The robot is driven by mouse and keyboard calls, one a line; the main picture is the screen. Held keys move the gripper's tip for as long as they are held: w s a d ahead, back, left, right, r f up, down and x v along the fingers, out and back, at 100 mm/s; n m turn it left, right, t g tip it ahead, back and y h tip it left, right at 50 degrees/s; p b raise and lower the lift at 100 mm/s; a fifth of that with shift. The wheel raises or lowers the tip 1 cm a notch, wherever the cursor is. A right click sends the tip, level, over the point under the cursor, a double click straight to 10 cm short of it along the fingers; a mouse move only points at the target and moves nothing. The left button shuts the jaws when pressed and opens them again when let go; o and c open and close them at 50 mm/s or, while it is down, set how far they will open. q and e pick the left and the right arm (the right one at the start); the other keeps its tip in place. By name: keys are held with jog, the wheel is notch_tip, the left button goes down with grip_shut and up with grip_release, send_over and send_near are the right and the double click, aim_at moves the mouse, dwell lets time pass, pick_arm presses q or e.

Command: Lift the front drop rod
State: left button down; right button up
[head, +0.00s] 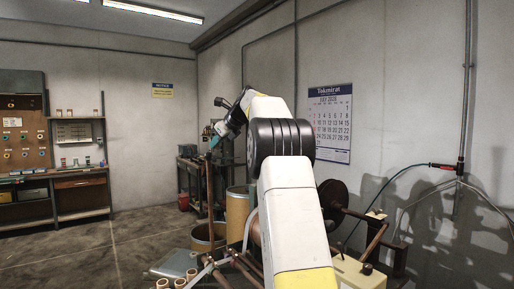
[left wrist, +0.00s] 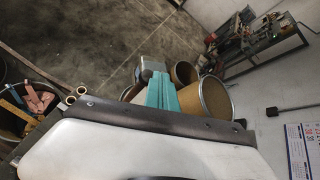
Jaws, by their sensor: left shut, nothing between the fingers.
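My left arm rises through the middle of the head view and bends over to the left. My left gripper (head: 214,142) has teal fingers pointing down, shut and empty; they also show pressed together in the left wrist view (left wrist: 158,92). A thin brown upright rod (head: 209,186) shows just below the fingertips in the head view; I cannot tell whether they touch it. Another short brown rod (head: 375,241) slants on the machine at the right. I cannot tell which is the front drop rod. My arm hides the machine's middle. My right gripper is not in view.
Brown drums (head: 237,212) stand behind the machine's frame bars. A dark reel (head: 334,200) is right of my arm. A workbench (head: 83,183) stands at the far left. A bin (left wrist: 30,103) of scraps is at the wrist view's left. The floor (head: 120,245) on the left is largely clear.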

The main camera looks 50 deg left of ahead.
pick_arm(q)
jog(key=v, duration=0.2)
jog(key=shift+w+d+r, duration=0.1)
jog(key=shift+w+d, duration=0.2)
jog(key=shift+d, duration=0.1)
jog(key=w+d+f+n+t+h, duration=0.2)
jog(key=w+d+f, duration=0.15)
jog(key=d, duration=0.85)
jog(key=w+d+f+n+t+h, duration=0.2)
jog(key=w+d+t+h, duration=0.15)
jog(key=d, duration=0.95)
jog(key=w+d+f+n+t+h, duration=0.15)
jog(key=w+d, duration=0.25)
jog(key=d, duration=0.8)
jog(key=s+d+f+n+h, duration=0.2)
jog(key=s+d+f, duration=0.3)
jog(key=d, duration=0.5)
jog(key=s+d+f+n+h, duration=0.2)
jog(key=s+d+f, duration=0.3)
jog(key=d, duration=0.5)
jog(key=s+d+f+n+h, duration=0.2)
jog(key=s+d+f, duration=0.3)
jog(key=d, duration=0.5)
jog(key=shift+n, duration=0.55)
